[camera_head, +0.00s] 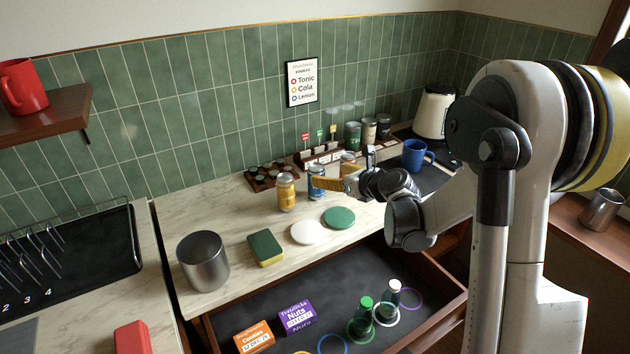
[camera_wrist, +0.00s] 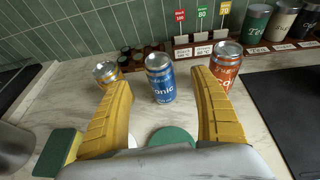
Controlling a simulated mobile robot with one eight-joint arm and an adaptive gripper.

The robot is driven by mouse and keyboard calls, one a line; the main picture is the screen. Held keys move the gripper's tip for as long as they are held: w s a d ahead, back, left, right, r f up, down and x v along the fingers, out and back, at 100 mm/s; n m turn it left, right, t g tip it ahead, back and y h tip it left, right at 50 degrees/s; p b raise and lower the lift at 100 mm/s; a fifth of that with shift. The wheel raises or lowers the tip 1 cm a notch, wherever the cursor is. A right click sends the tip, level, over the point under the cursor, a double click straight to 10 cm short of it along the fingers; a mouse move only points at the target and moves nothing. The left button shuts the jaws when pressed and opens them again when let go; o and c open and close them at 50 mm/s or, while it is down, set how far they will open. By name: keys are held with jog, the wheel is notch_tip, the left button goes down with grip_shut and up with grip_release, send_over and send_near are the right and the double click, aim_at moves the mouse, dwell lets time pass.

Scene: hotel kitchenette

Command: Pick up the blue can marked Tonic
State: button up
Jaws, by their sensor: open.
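The blue can marked Tonic (camera_wrist: 160,82) stands upright on the marble counter, centred in the wrist view; its label reads "onic". In the head view the blue can (camera_head: 316,181) is partly hidden by my gripper (camera_head: 335,183). My gripper (camera_wrist: 162,95) has its two yellow fingers spread wide, one on each side of the blue can in the picture, with a visible gap on both sides. It is open and empty. I cannot tell from these frames whether the fingertips reach as far as the can.
A yellow can (camera_wrist: 107,74) stands left of the blue can and a red can (camera_wrist: 226,62) close on its right, near my right finger. White (camera_head: 308,232) and green (camera_head: 339,218) discs lie in front. An open drawer (camera_head: 300,290) holds boxes and bottles below.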

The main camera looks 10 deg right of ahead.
aim_at(321, 172)
jog(key=b+x, duration=0.2)
jog(key=x, duration=0.5)
jog(key=shift+a+f+b, duration=0.1)
jog(key=shift+f+b, duration=0.05)
jog(key=shift+b, duration=0.15)
jog(key=shift+w+a, duration=0.15)
jog(key=shift+w, duration=0.25)
jog(key=c, duration=1.5)
